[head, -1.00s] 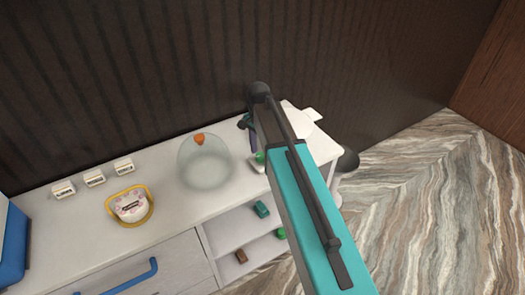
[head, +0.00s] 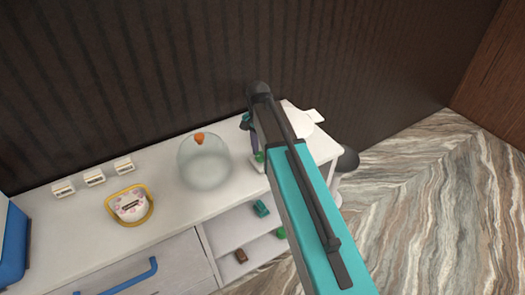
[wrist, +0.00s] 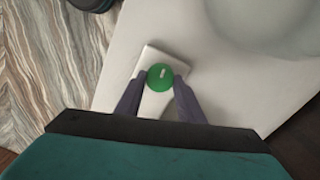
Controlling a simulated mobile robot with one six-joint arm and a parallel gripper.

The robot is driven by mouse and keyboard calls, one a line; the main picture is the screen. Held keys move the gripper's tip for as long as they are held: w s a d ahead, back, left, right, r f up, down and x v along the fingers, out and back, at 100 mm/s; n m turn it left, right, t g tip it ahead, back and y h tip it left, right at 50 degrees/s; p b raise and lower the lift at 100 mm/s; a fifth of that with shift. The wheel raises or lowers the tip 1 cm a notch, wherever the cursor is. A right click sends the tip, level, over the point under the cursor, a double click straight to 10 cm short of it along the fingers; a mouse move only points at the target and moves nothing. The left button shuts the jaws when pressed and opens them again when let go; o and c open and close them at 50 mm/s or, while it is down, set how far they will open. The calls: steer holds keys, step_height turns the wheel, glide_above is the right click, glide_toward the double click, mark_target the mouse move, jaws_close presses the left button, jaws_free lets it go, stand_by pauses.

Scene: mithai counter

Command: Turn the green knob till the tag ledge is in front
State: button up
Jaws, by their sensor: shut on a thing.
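The green knob (wrist: 160,77) sits on a small pale block (wrist: 150,103) on the counter in the wrist view, with a short white mark on its top. My gripper (wrist: 160,84) has its two dark fingers closed against either side of the knob. In the head view, the green knob (head: 260,157) shows just left of my teal arm, which hides part of the area around it. I cannot make out a tag ledge for certain.
A glass dome with an orange handle (head: 199,138) stands left of the knob on the white counter (head: 165,178). Further left are a yellow-rimmed container (head: 148,217) and several small white labelled blocks (head: 94,178). Open shelves below hold small items (head: 261,208).

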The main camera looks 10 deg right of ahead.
steer(key=n, duration=0.4)
steer(key=shift+w+a, duration=0.1)
steer(key=n, duration=0.4)
steer(key=shift+b, duration=0.3)
steer(key=n, duration=0.5)
steer(key=shift+r+t, duration=0.1)
steer(key=shift+t, duration=0.2)
steer(key=shift+n, duration=1.6)
steer(key=o, duration=1.1)
steer(key=shift+c, duration=0.2)
